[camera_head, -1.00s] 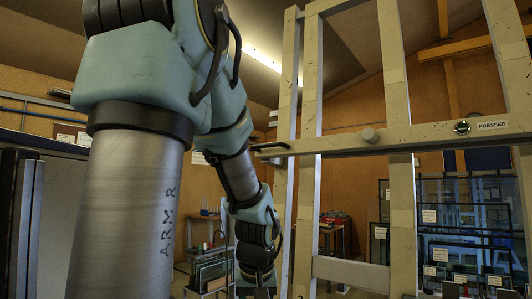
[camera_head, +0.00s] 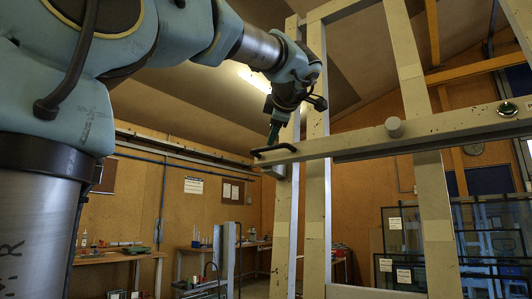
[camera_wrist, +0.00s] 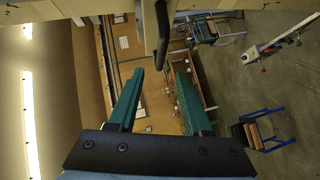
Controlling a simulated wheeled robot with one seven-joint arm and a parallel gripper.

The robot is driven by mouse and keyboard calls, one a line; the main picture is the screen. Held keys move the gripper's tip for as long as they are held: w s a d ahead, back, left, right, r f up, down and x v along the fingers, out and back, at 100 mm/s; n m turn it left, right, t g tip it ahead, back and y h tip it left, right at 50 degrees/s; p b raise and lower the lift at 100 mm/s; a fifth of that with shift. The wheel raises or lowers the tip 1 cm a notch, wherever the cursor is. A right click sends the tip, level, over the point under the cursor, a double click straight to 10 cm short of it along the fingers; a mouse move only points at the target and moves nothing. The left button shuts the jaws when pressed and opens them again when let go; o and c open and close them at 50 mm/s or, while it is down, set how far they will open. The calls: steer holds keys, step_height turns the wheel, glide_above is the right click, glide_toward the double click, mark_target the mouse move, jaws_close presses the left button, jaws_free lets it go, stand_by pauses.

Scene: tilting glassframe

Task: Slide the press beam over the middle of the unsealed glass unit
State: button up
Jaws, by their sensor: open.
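The press beam (camera_head: 400,135) is a pale horizontal bar across the upright tilting frame (camera_head: 318,185). My gripper (camera_head: 271,138) points down just above the handle. In the wrist view my gripper's green fingers (camera_wrist: 157,66) are apart and empty. The dark handle (camera_wrist: 162,35) shows just beyond and between the tips, next to the pale beam end (camera_wrist: 150,25). I see no glass unit I can identify as the unsealed one.
Glass panes with white labels (camera_head: 403,276) stand in a rack at the lower right, behind the frame. Workbenches (camera_head: 115,258) line the back wall at the left. In the wrist view a blue-legged stool (camera_wrist: 262,130) stands on the floor.

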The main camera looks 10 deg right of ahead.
mark_target(268, 147)
steer(key=p+x, duration=0.3)
steer(key=x, duration=0.5)
steer(key=shift+w+p, duration=0.35)
steer(key=shift+p, duration=0.05)
steer(key=shift+w+f, duration=0.25)
steer(key=shift+w, duration=0.25)
jaws_close()
stand_by(0.5)
